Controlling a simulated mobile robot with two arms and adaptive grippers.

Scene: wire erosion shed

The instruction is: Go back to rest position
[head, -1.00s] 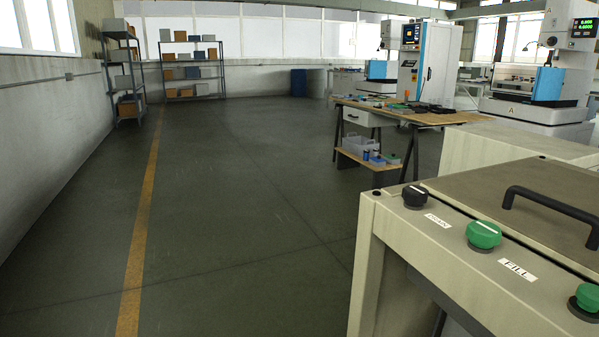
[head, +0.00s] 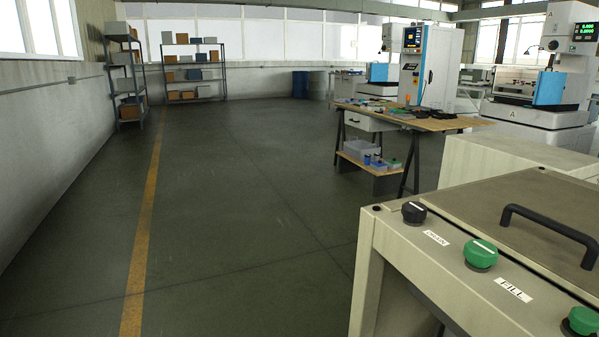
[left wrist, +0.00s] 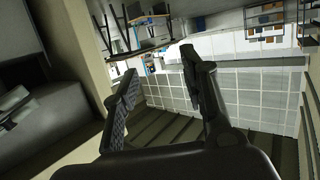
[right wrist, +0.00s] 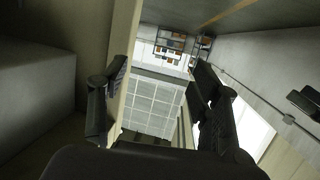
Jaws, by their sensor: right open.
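Neither gripper shows in the head view. In the left wrist view my left gripper (left wrist: 160,85) has its two dark fingers apart with nothing between them. In the right wrist view my right gripper (right wrist: 158,85) is open and empty, its fingers spread. A beige cabinet (head: 365,280) stands at the lower right of the head view, with a black knob (head: 414,212), a green knob (head: 481,254) and a black handle (head: 548,236) on top. Both grippers are apart from anything they could hold.
A wooden workbench (head: 440,125) with tools stands beyond the cabinet. Shelves (head: 193,68) stand at the back left and machines (head: 540,110) at the right. A yellow line (head: 140,255) runs along the floor. The floor at the left and middle is clear.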

